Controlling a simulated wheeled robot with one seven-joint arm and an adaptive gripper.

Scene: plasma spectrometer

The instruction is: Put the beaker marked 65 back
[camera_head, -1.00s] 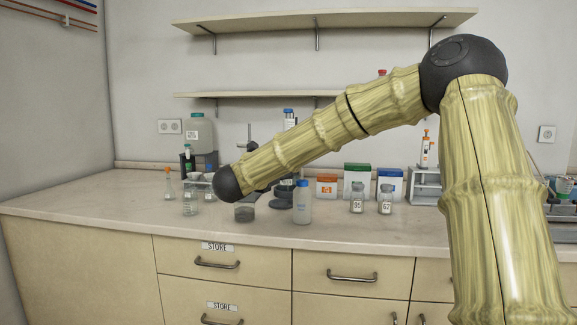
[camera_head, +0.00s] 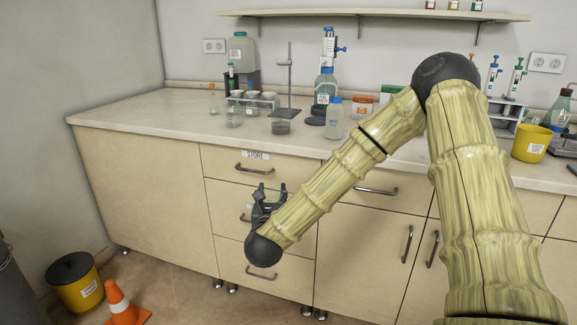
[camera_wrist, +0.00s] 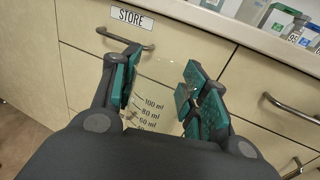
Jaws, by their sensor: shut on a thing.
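In the head view, my gripper (camera_head: 271,188) points up in front of the drawer fronts, below the counter edge; the beaker cannot be made out there. The top drawer (camera_head: 226,165) under the counter carries a STORE label (camera_head: 255,155) and is closed. The label also shows in the wrist view (camera_wrist: 132,19), beyond my gripper.
Drawer handles (camera_head: 254,168) stick out nearby. A yellow bin (camera_head: 78,290) and an orange cone (camera_head: 122,305) are on the floor at left.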

